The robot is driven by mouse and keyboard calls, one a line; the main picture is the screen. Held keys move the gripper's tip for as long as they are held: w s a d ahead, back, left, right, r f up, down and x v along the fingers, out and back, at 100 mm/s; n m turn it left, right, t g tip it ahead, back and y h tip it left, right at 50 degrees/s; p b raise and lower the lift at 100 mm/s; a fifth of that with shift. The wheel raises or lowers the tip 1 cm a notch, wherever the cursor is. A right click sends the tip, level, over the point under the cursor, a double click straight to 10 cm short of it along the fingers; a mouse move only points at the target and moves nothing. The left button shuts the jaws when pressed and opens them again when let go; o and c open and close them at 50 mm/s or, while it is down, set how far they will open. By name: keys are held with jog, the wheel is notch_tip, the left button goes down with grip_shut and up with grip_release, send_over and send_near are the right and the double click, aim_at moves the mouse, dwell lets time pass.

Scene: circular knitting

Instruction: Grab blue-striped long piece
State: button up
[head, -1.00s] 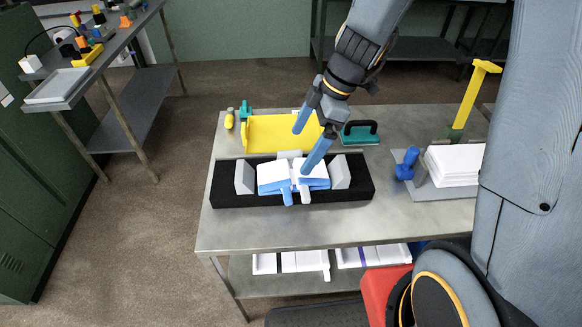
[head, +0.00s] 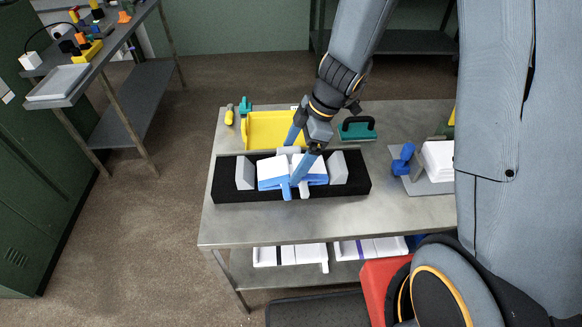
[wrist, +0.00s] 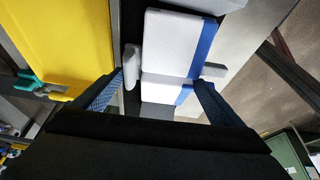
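Two white pieces with blue stripes, a left one (head: 271,171) and a right one (head: 316,168), lie side by side in a black holder (head: 235,194) on the metal table. Each has a narrow tab pointing to the front. In the wrist view the white surfaces (wrist: 172,42) carry a blue stripe along the right side. My gripper (head: 294,163) is open above the holder's middle, one finger at the front and one behind. In the wrist view its fingers (wrist: 155,92) stand wide apart on either side of the white pieces. Contact cannot be told.
Grey blocks (head: 244,174) (head: 338,168) flank the pieces. Behind are a yellow tray (head: 263,130) and a teal-based handled tool (head: 358,129). A blue knob-shaped tool (head: 402,158) and a white stack (head: 438,161) stand at right. The table front (head: 300,228) is clear.

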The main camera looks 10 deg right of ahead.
jog(key=c, duration=0.5)
jog(key=shift+r, duration=0.1)
